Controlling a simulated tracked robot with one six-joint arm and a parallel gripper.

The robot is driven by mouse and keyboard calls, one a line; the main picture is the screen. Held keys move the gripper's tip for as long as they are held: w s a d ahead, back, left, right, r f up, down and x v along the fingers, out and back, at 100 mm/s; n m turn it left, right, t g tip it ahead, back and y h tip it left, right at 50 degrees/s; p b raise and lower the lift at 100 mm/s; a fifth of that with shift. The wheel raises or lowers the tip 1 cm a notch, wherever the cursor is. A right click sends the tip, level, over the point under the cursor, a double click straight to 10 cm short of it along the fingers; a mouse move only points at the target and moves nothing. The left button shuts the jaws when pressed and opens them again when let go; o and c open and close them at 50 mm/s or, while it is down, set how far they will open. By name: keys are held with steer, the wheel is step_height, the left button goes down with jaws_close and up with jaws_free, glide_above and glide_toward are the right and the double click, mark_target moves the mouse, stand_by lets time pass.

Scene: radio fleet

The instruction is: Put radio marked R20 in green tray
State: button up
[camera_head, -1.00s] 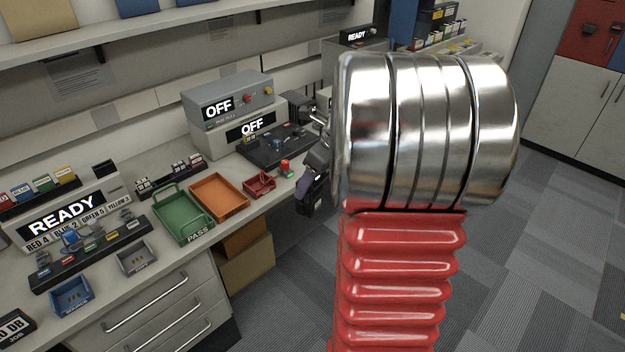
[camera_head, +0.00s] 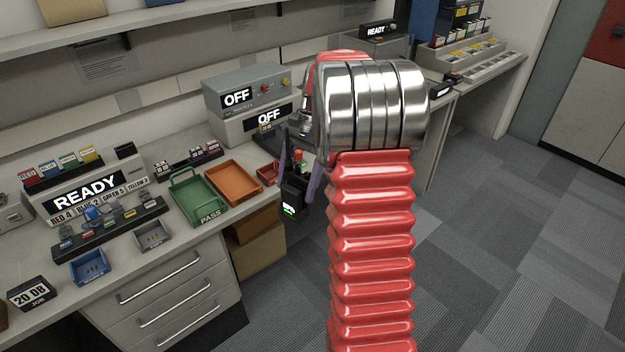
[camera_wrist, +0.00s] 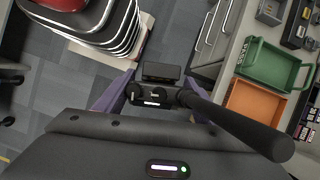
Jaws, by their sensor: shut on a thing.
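My gripper (camera_head: 297,185) is shut on a black radio (camera_head: 293,199) with a small lit green and white display. It holds the radio in the air, off the bench's front edge and right of the trays. In the wrist view the radio (camera_wrist: 160,96) sits between the purple finger pads, with a thick black antenna reaching toward the lower right. I cannot read a mark on it. The green tray (camera_head: 198,202), labelled PASS on its front, stands on the bench and looks empty. It also shows in the wrist view (camera_wrist: 272,66), right of the radio.
An orange tray (camera_head: 233,183) stands right of the green tray, then a small red tray (camera_head: 268,172). A READY unit (camera_head: 88,192) and small bins (camera_head: 152,236) are on the left. Boxes (camera_head: 258,255) and drawers (camera_head: 165,290) lie below the bench. The floor at right is clear.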

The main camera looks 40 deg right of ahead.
steer(key=w+a+f+n+g+h, duration=0.1)
steer(key=w+a+f+n, duration=0.1)
steer(key=a+n, duration=0.3)
steer(key=w+a+f+n+g+h, duration=0.1)
steer(key=a+n, duration=0.4)
steer(key=a, duration=0.5)
steer(key=w+a+f+n+g+h, duration=0.1)
steer(key=w+a+f+n+h, duration=0.1)
steer(key=w+a+f+n, duration=0.3)
steer(key=a, duration=0.3)
steer(key=shift+w+f, duration=0.15)
steer(key=shift+f, duration=0.1)
steer(key=shift+a, duration=0.25)
